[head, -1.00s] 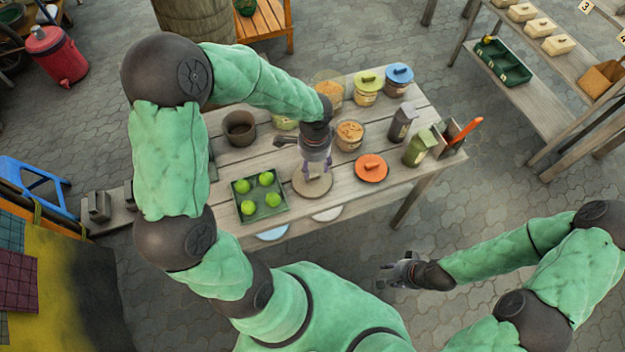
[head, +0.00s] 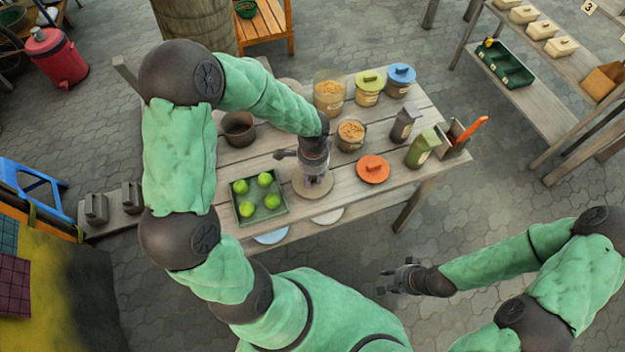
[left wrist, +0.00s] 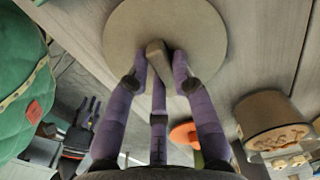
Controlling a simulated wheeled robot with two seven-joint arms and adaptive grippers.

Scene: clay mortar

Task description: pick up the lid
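A round beige lid (head: 300,188) with a small knob lies on the wooden table near its front edge. My left gripper (head: 314,181) points down over it. In the left wrist view, the lid (left wrist: 200,30) fills the top middle, and the purple fingers (left wrist: 158,68) are closed in around its knob (left wrist: 156,50), apparently touching it on both sides. The lid still looks flat on the table. My right gripper (head: 384,279) is empty in front of the table, with its fingers apart.
A green tray of green fruit (head: 283,209) stands left of the lid. An orange lid (head: 373,170) lies to the right. A brown pot (head: 239,129), an open jar (head: 351,136), lidded jars (head: 369,91) and a green container (head: 422,149) stand around.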

